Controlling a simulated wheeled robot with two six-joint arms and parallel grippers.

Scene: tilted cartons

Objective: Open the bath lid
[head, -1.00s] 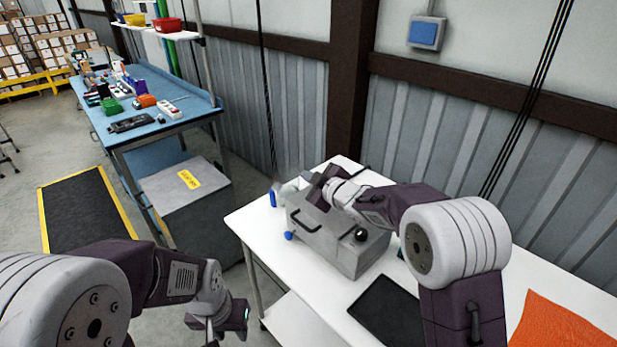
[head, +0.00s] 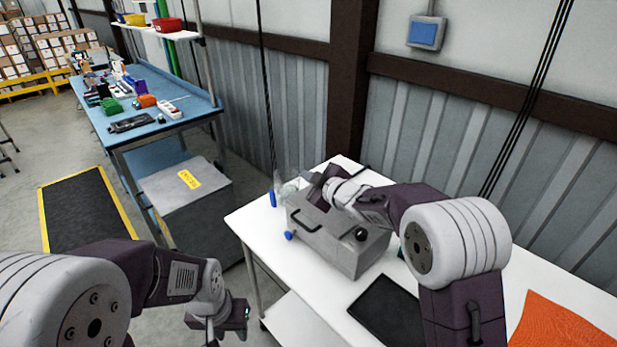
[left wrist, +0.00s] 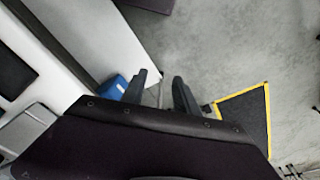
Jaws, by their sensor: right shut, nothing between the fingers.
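The bath (head: 345,255) is a grey metal box on the white table, with a dark bar handle (head: 304,221) and a black round knob (head: 360,234). Its top looks closed, though my right arm covers the back part of it. My right gripper (head: 318,188) is shut and empty at the back edge of the bath; I cannot tell whether it touches the lid. My left gripper (head: 242,312) hangs off the near left side of the table, away from the bath. In the left wrist view its two dark fingers (left wrist: 161,88) stand apart with nothing between them.
The white table (head: 275,258) also holds a black tray (head: 385,308) and an orange cloth (head: 560,325). Small blue parts (head: 289,236) sit at the bath's left side. A blue workbench (head: 160,110) and a grey cabinet (head: 190,210) stand to the left.

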